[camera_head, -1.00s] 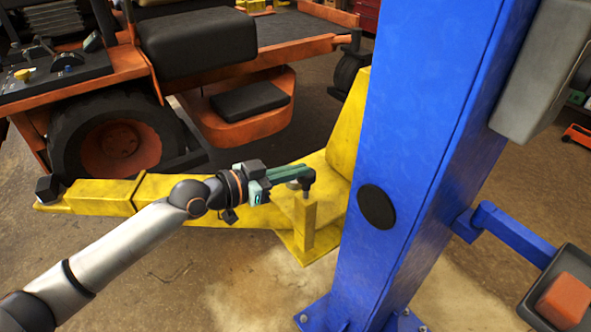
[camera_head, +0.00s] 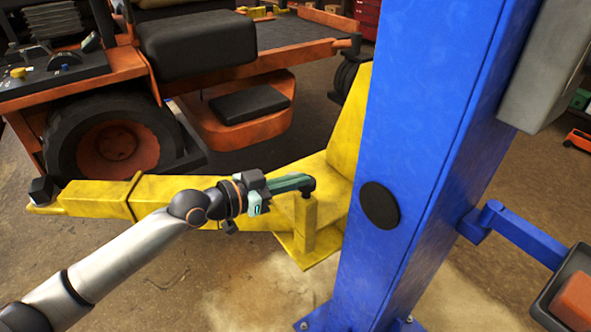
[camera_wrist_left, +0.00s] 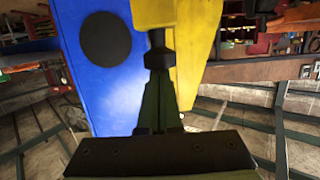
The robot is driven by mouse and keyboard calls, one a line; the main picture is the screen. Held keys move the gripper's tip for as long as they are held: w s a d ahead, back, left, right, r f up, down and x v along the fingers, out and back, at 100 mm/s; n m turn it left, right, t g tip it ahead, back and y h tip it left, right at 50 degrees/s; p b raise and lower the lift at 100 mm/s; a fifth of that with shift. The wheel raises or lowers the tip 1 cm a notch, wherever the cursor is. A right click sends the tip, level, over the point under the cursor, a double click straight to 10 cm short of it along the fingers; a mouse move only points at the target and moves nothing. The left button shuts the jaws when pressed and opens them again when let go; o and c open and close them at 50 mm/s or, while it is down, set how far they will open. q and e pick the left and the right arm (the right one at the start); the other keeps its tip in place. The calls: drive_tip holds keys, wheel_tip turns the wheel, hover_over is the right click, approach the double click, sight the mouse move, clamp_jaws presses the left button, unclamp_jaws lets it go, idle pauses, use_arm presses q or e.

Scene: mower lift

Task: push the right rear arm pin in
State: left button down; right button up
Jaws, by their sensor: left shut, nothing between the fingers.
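The right rear arm pin (camera_head: 308,185) has a dark knob and stands on top of the short yellow post (camera_head: 305,222) of the yellow lift arm (camera_head: 165,191), beside the blue column. My left gripper (camera_head: 304,184) is shut with nothing between its fingers, its green fingertips at the knob. In the left wrist view the shut fingers (camera_wrist_left: 158,100) point at the dark pin knob (camera_wrist_left: 158,57), with yellow metal behind it. Whether they press on it or only touch it I cannot tell. Little of the pin's shaft shows. My right gripper is not in view.
The blue column (camera_head: 420,150) with a black disc stands just right of the pin. An orange mower (camera_head: 240,120) stands behind the lift arm. A blue bracket (camera_head: 520,232) sticks out at the right. The floor in front of the yellow arm is clear.

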use_arm(q)
drive_tip(key=s+a+r+p, duration=0.2)
drive_tip(key=s+a+r, duration=0.4)
drive_tip(key=a, duration=0.2)
idle(0.5)
idle(0.4)
drive_tip(key=s+a+f+n+t+y+p, duration=0.1)
drive_tip(key=s+a+f+n+y, duration=0.25)
drive_tip(key=f, duration=0.85)
drive_tip(key=s+f+n+t+y+p, duration=0.1)
drive_tip(key=s+f+n+y+p, duration=0.2)
drive_tip(key=s+f, duration=0.65)
drive_tip(key=s+a+f+n+g+y, duration=0.2)
drive_tip(key=s+a+f+y, duration=0.1)
drive_tip(key=s+f, duration=0.4)
wheel_tip(320, 180, down, 3)
drive_tip(key=shift+s+a+f+y+b, duration=0.15)
drive_tip(key=shift+s+a+y+b, duration=0.25)
drive_tip(key=shift+a, duration=0.35)
